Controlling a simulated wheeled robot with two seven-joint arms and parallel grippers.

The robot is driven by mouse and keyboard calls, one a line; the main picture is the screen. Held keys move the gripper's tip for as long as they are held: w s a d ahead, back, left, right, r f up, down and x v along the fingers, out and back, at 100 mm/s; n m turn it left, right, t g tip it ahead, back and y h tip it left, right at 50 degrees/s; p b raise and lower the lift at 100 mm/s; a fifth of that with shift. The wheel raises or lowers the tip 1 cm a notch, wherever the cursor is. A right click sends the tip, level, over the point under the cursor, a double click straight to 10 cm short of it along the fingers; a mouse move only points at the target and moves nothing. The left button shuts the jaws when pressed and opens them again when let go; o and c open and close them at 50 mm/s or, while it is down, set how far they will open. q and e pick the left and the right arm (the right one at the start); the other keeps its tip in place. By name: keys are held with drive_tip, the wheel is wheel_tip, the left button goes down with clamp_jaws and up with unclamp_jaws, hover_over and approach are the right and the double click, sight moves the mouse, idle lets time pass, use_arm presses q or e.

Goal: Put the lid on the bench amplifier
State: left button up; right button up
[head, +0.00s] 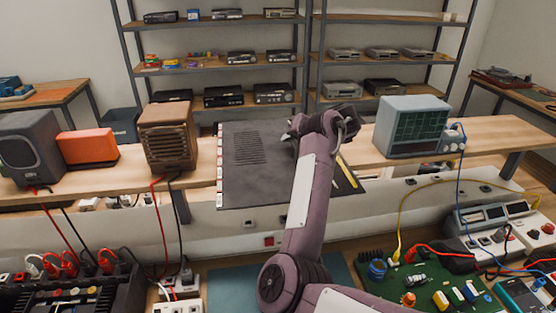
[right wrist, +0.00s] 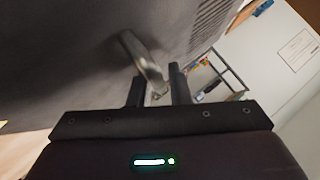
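The lid is a dark grey flat panel (head: 250,185) with a patch of vent slots, in the middle of the head view. It also fills the upper left of the right wrist view (right wrist: 65,60). My right gripper (right wrist: 160,85) is at the lid's metal handle (right wrist: 140,55), with one finger on each side and the gap narrow. In the head view my right arm hides the fingers and part of the lid. My left gripper is not in view.
A brown speaker (head: 167,138) stands left of the lid, and a grey-green oscilloscope (head: 412,127) stands to its right on the wooden bench. Nearer me are a black unit with red plugs (head: 65,290), a green circuit board (head: 430,285) and loose cables.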

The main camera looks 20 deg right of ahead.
drive_tip(key=shift+w+d+f, duration=0.1)
drive_tip(key=shift+w+d, duration=0.1)
drive_tip(key=shift+c, duration=0.5)
drive_tip(key=shift+a, duration=0.1)
clamp_jaws()
idle(0.6)
